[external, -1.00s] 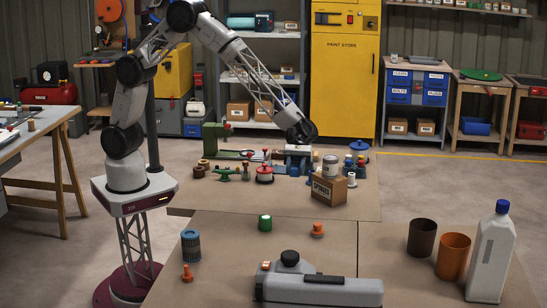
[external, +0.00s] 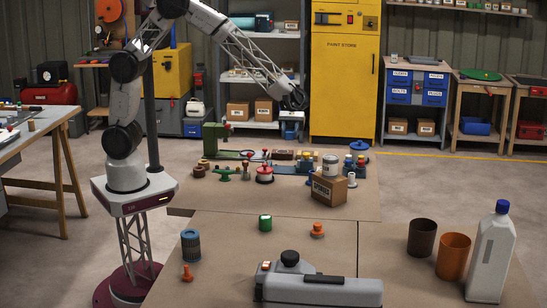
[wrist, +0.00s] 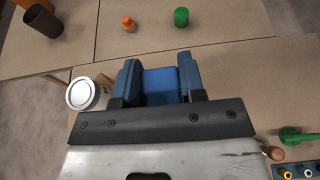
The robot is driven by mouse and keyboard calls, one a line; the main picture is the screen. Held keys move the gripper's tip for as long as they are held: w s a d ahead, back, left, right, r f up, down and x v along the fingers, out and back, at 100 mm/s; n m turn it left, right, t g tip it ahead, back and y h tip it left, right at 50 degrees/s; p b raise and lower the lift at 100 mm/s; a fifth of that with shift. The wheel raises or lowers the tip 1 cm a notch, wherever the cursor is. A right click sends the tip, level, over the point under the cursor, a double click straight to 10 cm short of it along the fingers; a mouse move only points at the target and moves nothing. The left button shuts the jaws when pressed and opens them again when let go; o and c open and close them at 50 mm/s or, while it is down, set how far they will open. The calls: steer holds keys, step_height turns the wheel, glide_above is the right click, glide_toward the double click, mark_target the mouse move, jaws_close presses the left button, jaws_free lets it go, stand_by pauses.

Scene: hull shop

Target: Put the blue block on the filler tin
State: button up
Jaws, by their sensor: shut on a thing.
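My gripper (wrist: 159,75) is shut on the blue block (wrist: 160,84), which sits between its two blue-grey fingers in the wrist view. In the external view my gripper (external: 290,132) is raised above the far bench, and the block cannot be told apart from the fingers there. The filler tin (external: 330,165), pale with a light lid, stands behind a labelled cardboard box at the bench's right part. Its round white lid (wrist: 82,94) shows left of my gripper in the wrist view. The lid is bare.
The cardboard box (external: 328,189) stands against the tin's near side. Several spools, pegs and a red-and-white pot (external: 264,174) crowd the bench to the left. A blue-lidded pot (external: 360,148) stands behind right. The near bench holds a green tin (external: 265,222) and an orange part (external: 317,230).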

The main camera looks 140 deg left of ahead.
steer(key=shift+w, duration=0.1)
glide_above(331, 158)
steer(key=shift+f, duration=0.75)
stand_by(0.4)
steer(key=shift+d, duration=0.1)
steer(key=shift+f, duration=0.1)
steer(key=shift+f, duration=1.65)
steer(key=shift+f, duration=0.15)
steer(key=o, duration=0.9)
